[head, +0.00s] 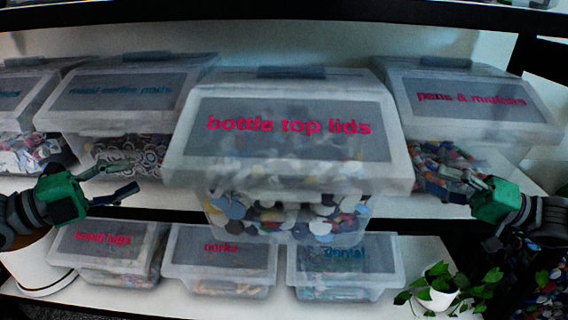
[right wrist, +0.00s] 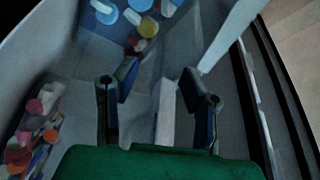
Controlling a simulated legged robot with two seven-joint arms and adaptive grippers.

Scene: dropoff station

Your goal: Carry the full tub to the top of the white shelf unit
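A large clear tub with a grey-white lid, labelled "bottle top lids" (head: 288,125), is in the middle of the head view. Many coloured lids show through its lower part. It stands nearer to me than its neighbours and covers part of the shelf's front edge. My left gripper (head: 132,177) is open and empty, left of this tub and apart from it. My right gripper (head: 443,180) is open to its right, in front of the pens tub. In the right wrist view my right gripper (right wrist: 160,95) has its fingers apart with nothing held between them.
The white shelf (head: 420,207) also bears the "pens & markers" tub (head: 462,100) at right and the "metal coffee pods" tub (head: 120,95) at left. Smaller tubs, among them "corks" (head: 220,262), stand on the shelf below. A potted plant (head: 438,298) is at lower right. A dark beam crosses above.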

